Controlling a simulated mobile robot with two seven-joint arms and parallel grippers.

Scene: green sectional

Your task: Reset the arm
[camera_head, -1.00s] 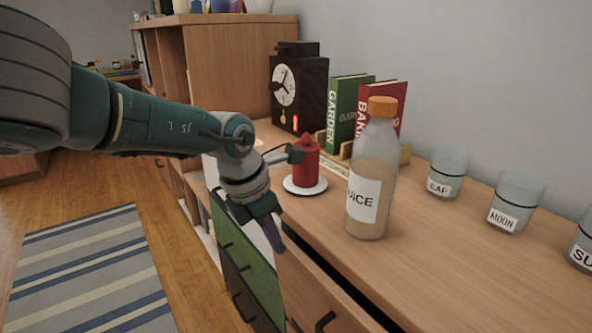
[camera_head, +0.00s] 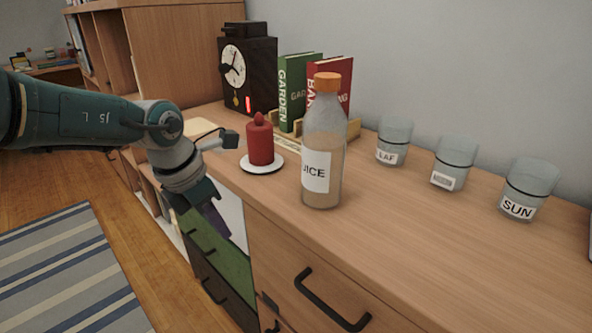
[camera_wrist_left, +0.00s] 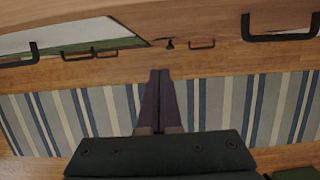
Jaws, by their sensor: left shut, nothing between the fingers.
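My left arm comes in from the left in the head view. Its gripper (camera_head: 217,222) points down in front of the cabinet, beside the dresser's left end. In the left wrist view the two fingers of the left gripper (camera_wrist_left: 160,78) lie together, shut with nothing between them. Beyond them are the striped rug and the wooden floor. My right gripper is not in any view.
On the dresser top (camera_head: 420,235) stand a red candle (camera_head: 260,143) on a white plate, a juice bottle (camera_head: 322,150), a clock (camera_head: 248,68), books (camera_head: 298,92) and labelled glass jars (camera_head: 453,163). Drawer handles (camera_head: 332,300) stick out in front. A striped rug (camera_head: 62,275) lies on open floor.

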